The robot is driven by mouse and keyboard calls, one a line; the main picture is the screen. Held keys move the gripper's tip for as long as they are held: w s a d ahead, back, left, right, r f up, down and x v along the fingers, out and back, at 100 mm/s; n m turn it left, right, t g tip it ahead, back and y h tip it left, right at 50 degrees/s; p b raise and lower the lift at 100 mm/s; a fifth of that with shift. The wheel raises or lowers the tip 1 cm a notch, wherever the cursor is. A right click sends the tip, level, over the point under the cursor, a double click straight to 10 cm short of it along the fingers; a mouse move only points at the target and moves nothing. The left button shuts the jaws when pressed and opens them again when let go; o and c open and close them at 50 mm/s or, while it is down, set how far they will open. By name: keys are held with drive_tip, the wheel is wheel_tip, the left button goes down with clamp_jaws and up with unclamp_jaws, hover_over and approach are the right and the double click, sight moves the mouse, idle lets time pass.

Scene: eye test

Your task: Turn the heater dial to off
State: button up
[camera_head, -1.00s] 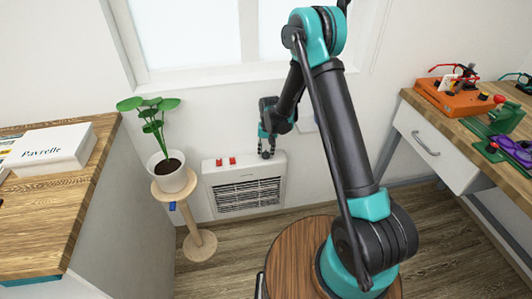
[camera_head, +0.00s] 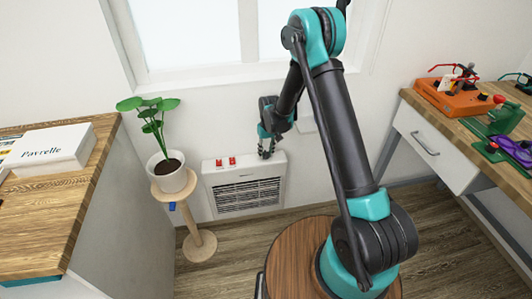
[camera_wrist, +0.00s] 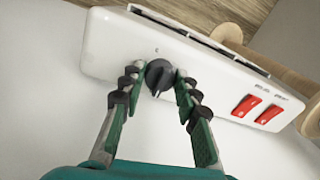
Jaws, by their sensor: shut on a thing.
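The white heater (camera_head: 277,163) stands against the wall under the window, with a dark grille on its front. It also shows in the wrist view (camera_wrist: 215,75). Its black dial (camera_wrist: 159,76) sits on the top face near one end, beside a small printed mark. I cannot read which setting it points to. My gripper (camera_wrist: 158,80) has its fingertips on both sides of the dial and is shut on it. In the head view my gripper (camera_head: 266,154) is at the heater's right end, and its fingers hide the dial.
Two red switches (camera_wrist: 258,109) are on the heater's top, away from my fingers. A potted plant (camera_head: 171,175) on a wooden stand is close to the heater's left. A desk with an orange device (camera_head: 455,98) is on the right. A wooden counter is on the left.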

sight(268, 154)
drive_tip(key=o, duration=1.2)
drive_tip(key=shift+c, duration=0.2)
wheel_tip(268, 154, up, 12)
drive_tip(key=shift+w+d, duration=0.2)
drive_tip(key=shift+d, duration=0.15)
drive_tip(key=s+d+r+m+t, duration=0.1)
drive_tip(key=s+d+r, duration=0.3)
drive_tip(key=s+d, duration=0.3)
drive_tip(key=s+d+r+m+t, duration=0.1)
drive_tip(key=s+d+r+m, duration=0.1)
drive_tip(key=s+d+r, duration=0.45)
drive_tip(key=s+d+f+m+t, duration=0.2)
drive_tip(key=s+d+f, duration=0.1)
drive_tip(key=s+d, duration=0.9)
drive_tip(key=s, duration=0.3)
drive_tip(key=shift+t+h, duration=0.3)
drive_tip(key=shift+h, duration=0.1)
